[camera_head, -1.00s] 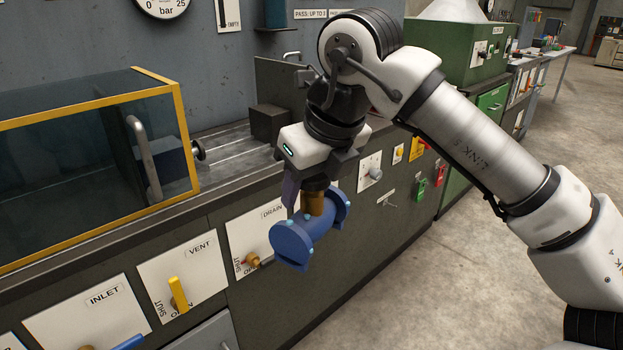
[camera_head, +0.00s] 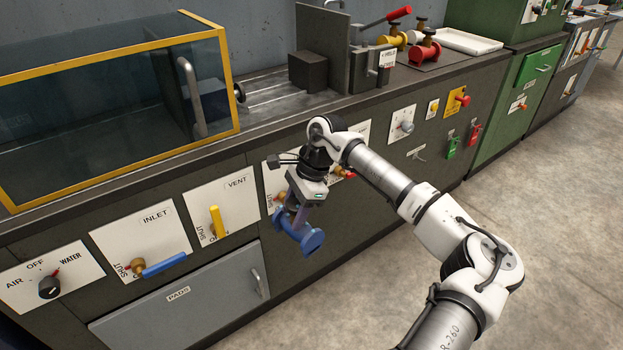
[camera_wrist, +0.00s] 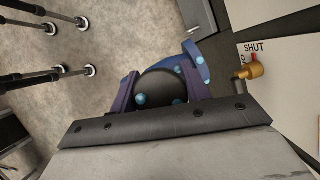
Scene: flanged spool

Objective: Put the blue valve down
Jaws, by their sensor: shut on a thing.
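The blue valve (camera_head: 298,232) is a flanged, spool-shaped body hanging below my gripper (camera_head: 296,205) in the head view. My gripper is shut on its upper part and points down, in front of the bench's panel face. In the wrist view the valve's blue flange (camera_wrist: 197,62) shows beyond the jaws of my gripper (camera_wrist: 160,92), with a dark round top between them. The valve is in the air, clear of the bench top and apart from the floor.
A red valve (camera_head: 425,50) and a yellow valve (camera_head: 392,36) stand on a dark mat on the bench, near a white tray (camera_head: 468,41). A yellow-framed glass enclosure (camera_head: 228,85) stands at left. Handles project from the bench front, including the yellow VENT lever (camera_head: 217,221).

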